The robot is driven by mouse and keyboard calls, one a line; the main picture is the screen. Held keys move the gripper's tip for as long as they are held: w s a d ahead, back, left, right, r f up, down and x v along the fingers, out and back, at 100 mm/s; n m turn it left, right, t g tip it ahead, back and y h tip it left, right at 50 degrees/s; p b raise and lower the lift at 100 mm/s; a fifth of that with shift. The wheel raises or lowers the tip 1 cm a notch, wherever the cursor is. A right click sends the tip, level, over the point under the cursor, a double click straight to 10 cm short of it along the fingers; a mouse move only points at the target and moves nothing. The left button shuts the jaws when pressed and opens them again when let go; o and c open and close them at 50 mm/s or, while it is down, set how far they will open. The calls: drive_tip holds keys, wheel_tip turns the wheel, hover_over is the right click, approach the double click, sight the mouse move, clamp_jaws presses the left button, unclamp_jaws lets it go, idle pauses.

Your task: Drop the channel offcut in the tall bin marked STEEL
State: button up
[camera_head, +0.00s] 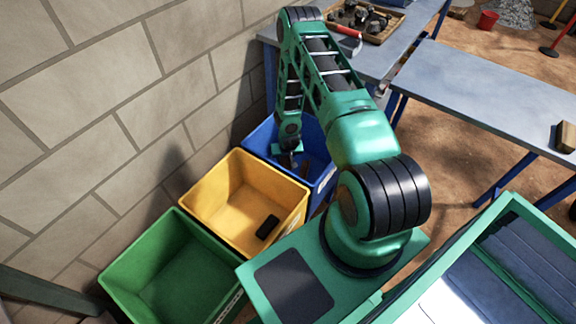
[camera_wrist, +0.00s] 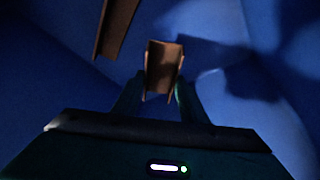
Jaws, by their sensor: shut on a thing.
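My gripper (camera_head: 288,160) points down inside the mouth of the blue bin (camera_head: 262,137), the farthest of three bins along the wall. In the wrist view my gripper (camera_wrist: 158,98) is shut on a short rusty-brown channel offcut (camera_wrist: 162,62), with a finger on each side. Blue bin walls fill the background of that view. A second, longer brown metal piece (camera_wrist: 115,27) shows at the upper left, apart from the held one. The blue bin's label faces right and is too small and slanted to read. The arm partly hides this bin.
A yellow bin (camera_head: 196,203) with a black block (camera_head: 268,227) inside stands nearer, then a green bin (camera_head: 121,285). The block wall (camera_head: 110,110) runs close along the left.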

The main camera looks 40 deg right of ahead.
sight(285, 163)
drive_tip(key=shift+f, duration=2.45)
drive_tip(key=o, duration=1.4)
drive_tip(key=shift+f, duration=0.1)
drive_tip(key=shift+o, duration=0.2)
